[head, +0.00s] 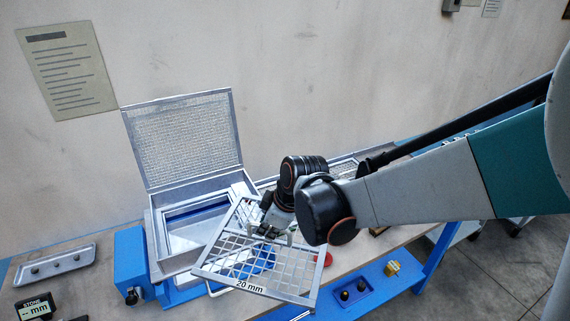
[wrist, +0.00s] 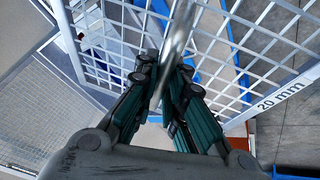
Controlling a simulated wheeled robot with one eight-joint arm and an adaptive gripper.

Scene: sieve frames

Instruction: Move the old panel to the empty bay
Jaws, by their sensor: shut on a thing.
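The old panel, a white-grey grid frame marked "20 mm" (head: 250,287), hangs tilted in front of an open box in the head view. In the wrist view the fingers of my gripper (wrist: 168,92) close around a metal bar in front of the panel's grid (wrist: 278,98). The open box (head: 158,240) shows a pale interior with a blue inner edge, partly hidden by the panel. Its fine-mesh lid (head: 185,140) stands raised. I cannot tell which place is the empty bay.
Another mesh frame (head: 346,166) lies behind my gripper, mostly hidden. A blue block (head: 131,264), a grey tray (head: 55,263) and a small display (head: 35,308) stand at left. A blue tray (head: 352,294) with dark knobs and a brass piece (head: 392,268) lie at right.

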